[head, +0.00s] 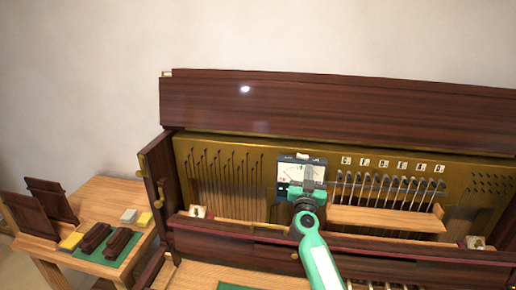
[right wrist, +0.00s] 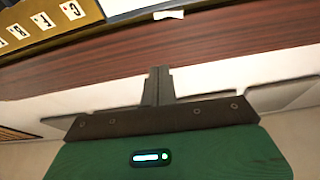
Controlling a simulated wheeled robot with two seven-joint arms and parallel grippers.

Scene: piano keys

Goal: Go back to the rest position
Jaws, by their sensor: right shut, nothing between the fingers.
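My right gripper (head: 307,190) is in front of the opened piano (head: 330,105), with its green arm coming up from the bottom. Its fingers are shut and empty, and they also show in the right wrist view (right wrist: 159,84) against a dark red wooden panel. In the head view the gripper overlaps the lower part of a small meter with a white dial (head: 290,174); I cannot tell whether it touches it. My left gripper is not in view.
A light wooden rail (head: 380,217) with several hammers under letter cards is right of the gripper. At the left, a wooden side table (head: 105,195) holds dark blocks on a green mat (head: 88,256), yellow and grey blocks and dark panels. The wall behind is bare.

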